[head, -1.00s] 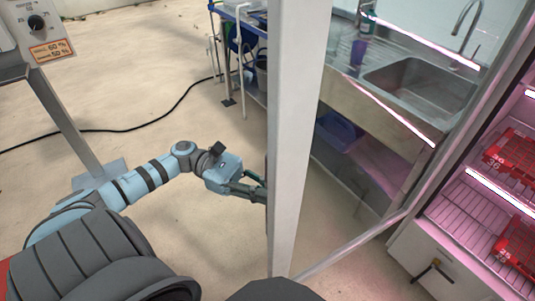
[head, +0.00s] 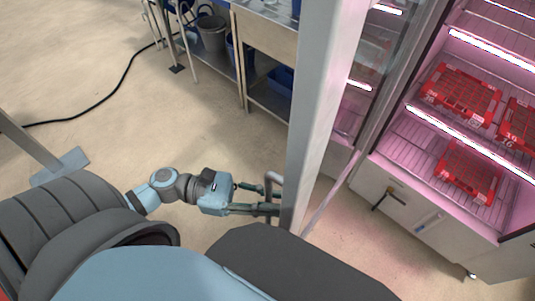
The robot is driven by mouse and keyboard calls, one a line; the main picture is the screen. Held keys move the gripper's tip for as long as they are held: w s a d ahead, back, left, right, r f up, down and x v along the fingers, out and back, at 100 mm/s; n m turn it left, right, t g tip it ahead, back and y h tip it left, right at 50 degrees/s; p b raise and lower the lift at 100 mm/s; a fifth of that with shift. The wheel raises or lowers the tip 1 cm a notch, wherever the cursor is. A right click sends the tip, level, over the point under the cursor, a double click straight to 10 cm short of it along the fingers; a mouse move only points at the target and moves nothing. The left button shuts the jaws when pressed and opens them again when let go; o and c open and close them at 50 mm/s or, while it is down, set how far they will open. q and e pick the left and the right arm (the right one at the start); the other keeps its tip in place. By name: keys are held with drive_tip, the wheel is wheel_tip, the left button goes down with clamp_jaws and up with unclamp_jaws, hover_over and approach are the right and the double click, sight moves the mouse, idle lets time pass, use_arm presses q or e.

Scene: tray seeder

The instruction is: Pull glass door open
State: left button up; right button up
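The glass door (head: 318,120) stands open, swung out from the lit cabinet, with its pale frame edge upright in the middle of the head view. A grey bar handle (head: 275,181) is on the left side of this edge, low down. My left gripper (head: 270,200) is at the handle, its two dark fingers apart and pointing right. The lower finger reaches the door edge. Whether the fingers touch the handle cannot be told. My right gripper is out of view.
The pink-lit cabinet (head: 402,150) holds several red trays (head: 461,93) on wire shelves. A steel sink bench (head: 268,35) and a grey bucket (head: 211,33) stand behind the door. A black cable (head: 125,75) crosses the floor.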

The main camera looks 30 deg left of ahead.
use_arm(q)
drive_tip(key=shift+o, duration=0.9)
drive_tip(key=shift+f, duration=0.1)
drive_tip(key=v, duration=1.2)
